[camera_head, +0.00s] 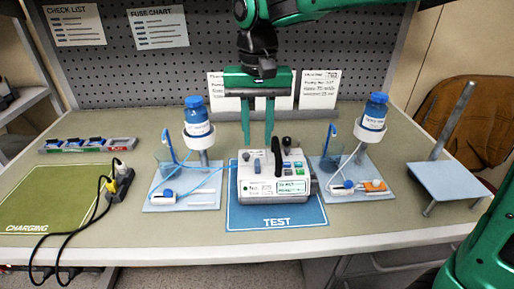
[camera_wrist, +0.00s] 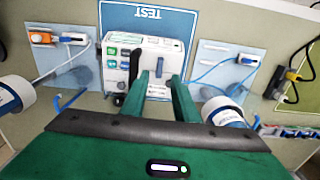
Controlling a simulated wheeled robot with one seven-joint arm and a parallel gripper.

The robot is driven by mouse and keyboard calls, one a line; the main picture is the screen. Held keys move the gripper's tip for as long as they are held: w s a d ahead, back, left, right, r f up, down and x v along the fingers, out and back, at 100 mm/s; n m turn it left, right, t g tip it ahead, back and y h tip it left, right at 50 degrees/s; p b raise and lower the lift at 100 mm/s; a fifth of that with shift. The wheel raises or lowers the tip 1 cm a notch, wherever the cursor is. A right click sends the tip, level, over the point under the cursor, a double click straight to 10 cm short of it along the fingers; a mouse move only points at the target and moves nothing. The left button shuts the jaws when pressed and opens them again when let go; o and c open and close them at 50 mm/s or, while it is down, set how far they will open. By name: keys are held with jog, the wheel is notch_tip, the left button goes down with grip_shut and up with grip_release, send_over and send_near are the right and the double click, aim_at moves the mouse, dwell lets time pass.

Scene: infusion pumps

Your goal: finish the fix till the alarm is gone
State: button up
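The grey-white infusion pump (camera_head: 262,188) stands on the blue TEST mat (camera_head: 278,222). Its front has two lit displays, too small to read surely, several coloured keys and a black lever. No alarm lamp can be made out. My gripper (camera_head: 258,140) points down above and behind the pump, its two green fingers apart and nothing between them. In the wrist view, the fingers (camera_wrist: 161,75) reach towards the pump (camera_wrist: 118,65). Blue-capped bottles stand in ring holders on the left (camera_head: 198,116) and right (camera_head: 373,113). Blue tubing (camera_head: 205,178) runs from the left station towards the pump.
A rack of coloured fuses (camera_head: 88,144) lies at the back left. A green CHARGING mat (camera_head: 45,195) and a charger with yellow plug and black cables (camera_head: 121,181) lie left. An orange clamp (camera_head: 375,186) is on the right station. A blue-grey stand (camera_head: 447,183) is far right.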

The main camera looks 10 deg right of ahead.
jog(key=shift+r, duration=1.8)
jog(key=s+d+f+m, duration=0.2)
jog(key=s+d+f, duration=0.1)
jog(key=d, duration=0.9)
jog(key=s+d+f+m, duration=0.1)
jog(key=s+d+f, duration=0.15)
jog(key=d, duration=0.85)
jog(key=s+d+f+m, duration=0.1)
jog(key=s+d+f, duration=0.3)
jog(key=s+d, duration=0.2)
jog(key=s+d+f+m, duration=0.1)
jog(key=s+d+f, duration=0.3)
jog(key=s, duration=0.6)
jog(key=shift+s+d+m, duration=0.15)
jog(key=shift+d+m, duration=0.15)
jog(key=shift+d, duration=0.85)
